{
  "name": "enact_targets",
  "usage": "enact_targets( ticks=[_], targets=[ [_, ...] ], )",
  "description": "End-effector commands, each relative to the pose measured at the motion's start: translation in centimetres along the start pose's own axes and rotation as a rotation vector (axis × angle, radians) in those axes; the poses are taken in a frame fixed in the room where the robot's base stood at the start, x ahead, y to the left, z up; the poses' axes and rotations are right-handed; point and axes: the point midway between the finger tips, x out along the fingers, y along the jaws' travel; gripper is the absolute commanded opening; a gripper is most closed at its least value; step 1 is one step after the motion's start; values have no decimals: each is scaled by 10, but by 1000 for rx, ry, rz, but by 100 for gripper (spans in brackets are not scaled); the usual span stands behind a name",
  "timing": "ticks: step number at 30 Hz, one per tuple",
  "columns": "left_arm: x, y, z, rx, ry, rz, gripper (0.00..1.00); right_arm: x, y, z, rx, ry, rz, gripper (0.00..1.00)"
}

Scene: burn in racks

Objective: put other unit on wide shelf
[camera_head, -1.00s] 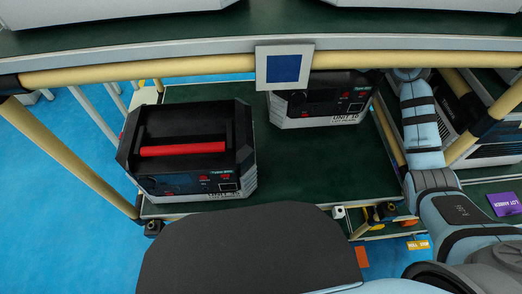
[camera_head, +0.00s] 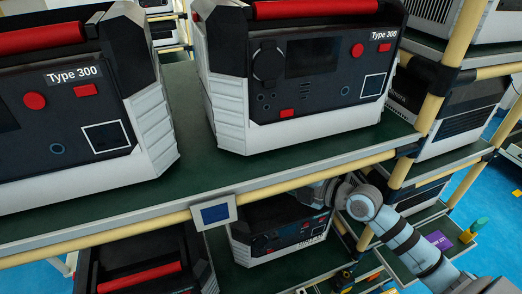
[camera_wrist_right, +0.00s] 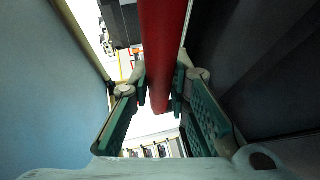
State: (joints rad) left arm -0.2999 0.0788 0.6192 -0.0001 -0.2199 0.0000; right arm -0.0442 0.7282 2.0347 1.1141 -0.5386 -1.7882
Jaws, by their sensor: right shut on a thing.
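A black and light-grey unit (camera_head: 275,238) sits below the upper shelf, right of the blue-and-white plate; its top is partly hidden by the shelf edge. My right arm reaches in under that shelf to this unit, and its gripper is hidden in the head view. In the right wrist view my right gripper (camera_wrist_right: 158,100) is shut on a red handle (camera_wrist_right: 163,45), with a finger on each side. Another unit with a red handle (camera_head: 150,278) stands at lower left. The upper shelf (camera_head: 215,180) is dark green with a pale edge. My left gripper is not in view.
Two Type 300 units, one at left (camera_head: 75,110) and one in the middle (camera_head: 310,75), stand on the upper shelf with a green gap between them. A cream rack post (camera_head: 440,90) rises at right. More units stand on racks beyond it.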

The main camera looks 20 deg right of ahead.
Motion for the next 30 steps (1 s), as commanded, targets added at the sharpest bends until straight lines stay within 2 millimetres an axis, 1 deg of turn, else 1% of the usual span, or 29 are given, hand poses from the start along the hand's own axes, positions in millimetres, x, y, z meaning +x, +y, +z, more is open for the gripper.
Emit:
enact_targets(
  ticks=[1, 3, 6, 9, 11, 15, 18, 29, 30],
  targets=[
    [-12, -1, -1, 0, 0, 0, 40, -10, 5, -8, -3, 2, 5, 0],
    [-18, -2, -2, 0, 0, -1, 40, -20, 3, -15, -2, 4, 8, 0],
    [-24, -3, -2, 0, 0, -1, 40, -30, -2, -22, -3, 2, 9, 0],
    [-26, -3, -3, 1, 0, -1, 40, -35, -4, -25, -3, 2, 12, 0],
    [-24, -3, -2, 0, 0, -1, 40, -35, -9, -25, -2, 1, 12, 0],
    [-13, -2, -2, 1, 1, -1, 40, -31, -31, -22, 0, -2, 12, 0],
    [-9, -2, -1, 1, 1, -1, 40, -28, -40, -21, -1, -1, 12, 0],
    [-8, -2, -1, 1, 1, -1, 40, -28, -42, -21, -2, 0, 11, 0],
    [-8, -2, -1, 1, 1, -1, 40, -28, -46, -20, 1, -2, 0, 22]
  ],
)
